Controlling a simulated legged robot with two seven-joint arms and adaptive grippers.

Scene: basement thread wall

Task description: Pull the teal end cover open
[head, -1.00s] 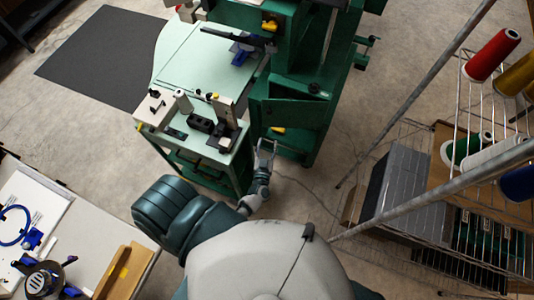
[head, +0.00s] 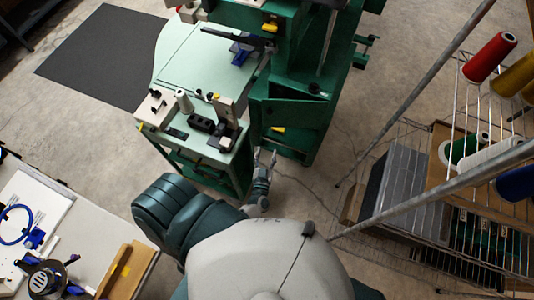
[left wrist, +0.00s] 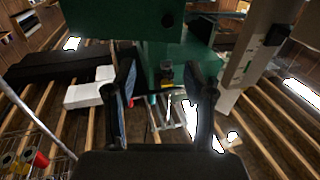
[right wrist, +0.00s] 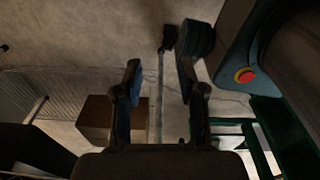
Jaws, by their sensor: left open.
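The teal end cover appears to be the dark green panel (head: 292,116) on the near end of the green machine in the head view. A dark gap shows along its top edge. A small yellow piece (head: 278,130) is at its lower part. My left gripper (head: 265,156) is open and empty, just in front of the machine's lower near end and apart from the panel. In the left wrist view, dark green machine surfaces (left wrist: 117,22) lie beyond its spread fingers. My right gripper (right wrist: 163,92) shows only in the right wrist view, open and empty above the floor.
A pale green worktable (head: 200,62) with small tools stands left of the machine. A wire rack (head: 473,190) with thread spools is at the right. A white table (head: 85,240) is at the lower left. A red button (right wrist: 245,76) shows in the right wrist view.

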